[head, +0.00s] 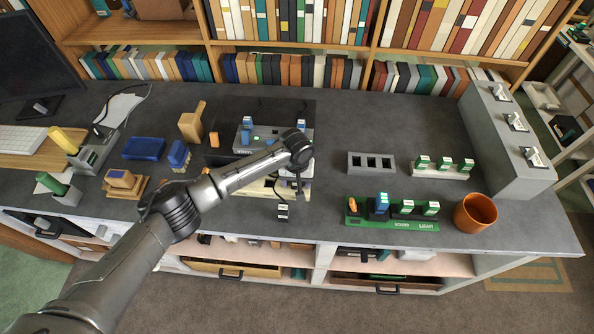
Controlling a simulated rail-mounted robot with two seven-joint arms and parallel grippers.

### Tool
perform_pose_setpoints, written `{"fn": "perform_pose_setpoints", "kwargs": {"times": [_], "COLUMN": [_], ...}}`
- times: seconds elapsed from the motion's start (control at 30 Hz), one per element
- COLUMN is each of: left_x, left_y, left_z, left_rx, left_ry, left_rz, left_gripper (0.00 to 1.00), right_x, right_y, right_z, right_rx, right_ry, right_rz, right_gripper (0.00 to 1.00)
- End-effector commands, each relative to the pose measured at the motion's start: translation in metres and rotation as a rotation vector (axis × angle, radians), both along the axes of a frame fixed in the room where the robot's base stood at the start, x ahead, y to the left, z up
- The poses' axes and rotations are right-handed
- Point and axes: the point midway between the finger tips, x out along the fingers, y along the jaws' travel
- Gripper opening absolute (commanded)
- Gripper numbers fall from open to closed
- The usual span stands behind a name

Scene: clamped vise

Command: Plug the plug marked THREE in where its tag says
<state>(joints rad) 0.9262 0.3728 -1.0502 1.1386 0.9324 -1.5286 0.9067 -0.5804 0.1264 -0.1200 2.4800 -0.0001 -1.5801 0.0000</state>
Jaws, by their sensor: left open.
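My left arm reaches in from the lower left. My left gripper (297,186) points down over the middle of the bench, open, its fingers small and partly hidden. I cannot tell which plug is marked THREE. My right gripper is not in view.
A grey block with three slots (371,154) and a pale strip with green-topped plugs (443,174) stand behind the green strip. An orange pot (475,214) is at its right. A grey switch housing (483,125) bounds the right. Tools and blocks crowd the left.

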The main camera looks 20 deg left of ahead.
Motion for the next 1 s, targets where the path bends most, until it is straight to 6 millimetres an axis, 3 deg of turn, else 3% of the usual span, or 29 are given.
{"fn": "perform_pose_setpoints", "kwargs": {"times": [0.6,0.8,1.0], "left_x": [0.002,0.002,0.001], "left_y": [0.0,0.0,-0.001], "left_z": [0.109,0.129,0.136], "left_rx": [-0.003,-0.001,-0.003], "left_ry": [-0.007,-0.006,-0.005], "left_rz": [-0.001,0.0,-0.002], "left_gripper": [0.61,0.61,0.61], "right_x": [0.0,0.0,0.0], "right_y": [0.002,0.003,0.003], "right_z": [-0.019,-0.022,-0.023], "right_rx": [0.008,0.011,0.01], "right_ry": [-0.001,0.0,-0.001], "right_rz": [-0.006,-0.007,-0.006], "right_gripper": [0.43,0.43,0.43]}}
